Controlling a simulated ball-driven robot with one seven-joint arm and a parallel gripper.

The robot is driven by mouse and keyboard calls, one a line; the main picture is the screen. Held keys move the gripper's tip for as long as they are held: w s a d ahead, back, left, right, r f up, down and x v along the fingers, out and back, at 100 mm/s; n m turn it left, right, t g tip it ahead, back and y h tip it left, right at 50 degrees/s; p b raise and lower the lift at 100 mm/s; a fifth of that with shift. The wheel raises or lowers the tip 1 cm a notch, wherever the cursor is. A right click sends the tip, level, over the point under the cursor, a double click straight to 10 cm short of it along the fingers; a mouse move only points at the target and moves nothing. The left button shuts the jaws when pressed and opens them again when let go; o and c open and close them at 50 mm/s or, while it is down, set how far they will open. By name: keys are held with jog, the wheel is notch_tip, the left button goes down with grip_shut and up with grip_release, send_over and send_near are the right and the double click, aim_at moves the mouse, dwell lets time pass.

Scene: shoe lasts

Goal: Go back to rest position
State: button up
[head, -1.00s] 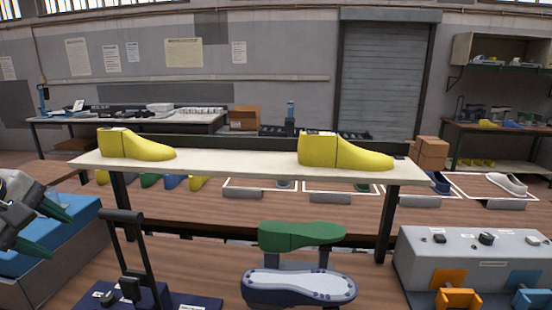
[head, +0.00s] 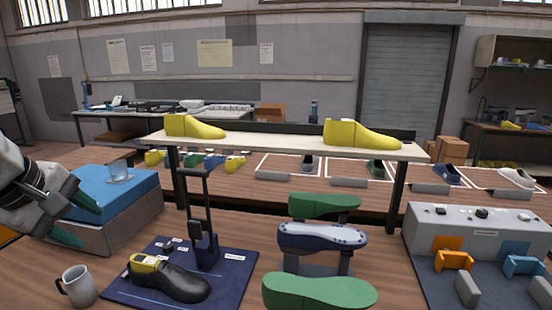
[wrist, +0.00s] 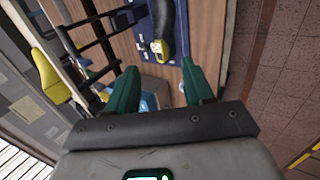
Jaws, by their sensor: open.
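My gripper (head: 77,216) is at the left edge of the head view, in front of the blue-topped box (head: 108,190). Its two green fingers are apart with nothing between them. In the wrist view my gripper (wrist: 162,88) also shows open and empty, with the workbench beyond its fingers. No object touches the fingers as far as I can see.
A white shelf (head: 270,146) bears two yellow lasts (head: 360,135). A black shoe (head: 172,280) with a yellow last lies on a dark blue mat (head: 235,285). A mug (head: 77,286) stands at front left. Green and blue-white soles stand mid-bench.

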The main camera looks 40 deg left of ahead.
jog(key=w+d+f+m+g+h, duration=0.1)
jog(key=w+d+f+m, duration=0.2)
jog(key=w+d+f, duration=0.6)
jog(key=w+d+f+m+g+h, duration=0.1)
jog(key=w+d+f+m, duration=0.1)
jog(key=w+d+f, duration=0.75)
jog(key=w+d+f+m+g, duration=0.1)
jog(key=w+d+f+m, duration=0.15)
jog(key=d+f, duration=0.7)
jog(key=w+d+f+m, duration=0.1)
jog(key=d+f+m, duration=0.3)
jog(key=d+f, duration=0.55)
jog(key=s+d+f+m, duration=0.2)
jog(key=d, duration=0.6)
jog(key=s+d+f+m+g, duration=0.1)
jog(key=s+d, duration=0.2)
jog(key=d, duration=0.4)
jog(key=s+d+f+m, duration=0.2)
jog(key=d, duration=0.6)
jog(key=s+d+m+g+h, duration=0.1)
jog(key=s+d+m, duration=0.6)
jog(key=s+d, duration=1)
jog(key=s, duration=0.2)
jog(key=shift+s+d, duration=0.15)
jog(key=shift+s, duration=0.2)
jog(key=shift+r+m, duration=0.1)
jog(key=shift+m, duration=0.15)
